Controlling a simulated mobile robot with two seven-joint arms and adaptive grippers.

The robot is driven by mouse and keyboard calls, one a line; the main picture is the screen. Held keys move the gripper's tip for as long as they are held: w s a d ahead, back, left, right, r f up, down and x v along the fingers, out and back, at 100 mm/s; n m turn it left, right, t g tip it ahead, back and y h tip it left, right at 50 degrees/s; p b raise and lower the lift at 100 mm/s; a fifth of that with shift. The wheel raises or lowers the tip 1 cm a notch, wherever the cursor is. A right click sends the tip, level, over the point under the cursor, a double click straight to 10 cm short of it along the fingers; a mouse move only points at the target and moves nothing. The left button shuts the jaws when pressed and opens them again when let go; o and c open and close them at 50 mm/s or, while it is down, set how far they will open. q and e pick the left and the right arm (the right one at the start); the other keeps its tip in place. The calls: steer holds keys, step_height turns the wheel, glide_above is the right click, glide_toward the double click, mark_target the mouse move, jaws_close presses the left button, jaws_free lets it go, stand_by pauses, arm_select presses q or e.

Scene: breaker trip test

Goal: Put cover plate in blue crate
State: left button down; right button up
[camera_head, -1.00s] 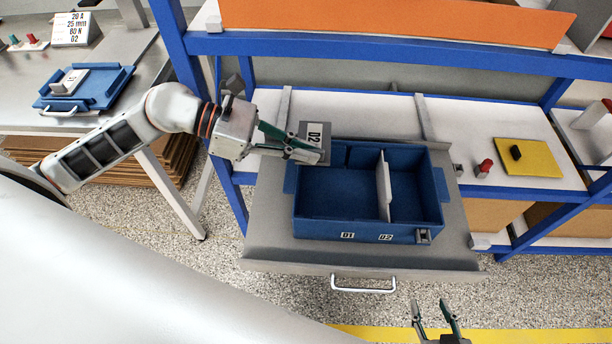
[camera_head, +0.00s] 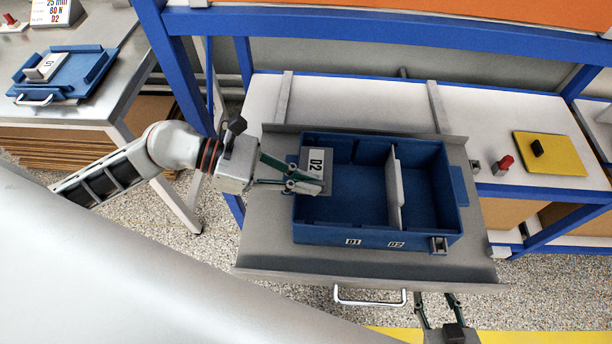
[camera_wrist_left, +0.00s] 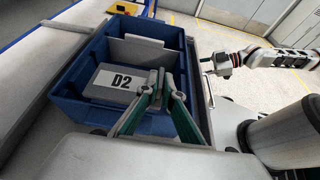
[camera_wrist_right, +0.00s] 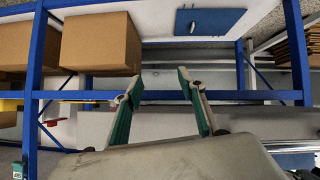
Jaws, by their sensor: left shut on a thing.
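The grey cover plate (camera_head: 314,164) carries a white label reading D2. My left gripper (camera_head: 292,176) is shut on its left edge. The plate is over the left end of the blue crate (camera_head: 375,233), above compartment D1; whether it touches the rim I cannot tell. In the left wrist view the plate (camera_wrist_left: 112,86) overlaps the crate's near compartment, and the fingers (camera_wrist_left: 163,88) hold its edge. The crate has a light divider between D1 on the left and D2 on the right. My right gripper (camera_wrist_right: 160,84) has its fingers apart and empty, away from the crate.
The crate stands on a grey pulled-out tray (camera_head: 270,258) with a front handle (camera_head: 370,297). Blue rack posts (camera_head: 180,75) rise behind my left arm. A yellow plate (camera_head: 550,154) and a red knob (camera_head: 503,163) lie to the right. A side table (camera_head: 90,105) is at left.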

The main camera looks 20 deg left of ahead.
arm_select(q)
steer(key=shift+f+b, duration=0.3)
steer(key=shift+f, duration=0.25)
steer(key=c, duration=2.6)
jaws_free()
steer(key=o, duration=0.4)
arm_select(e)
steer(key=shift+s+f, duration=0.25)
steer(key=shift+s, duration=0.15)
arm_select(q)
steer(key=shift+r, duration=0.1)
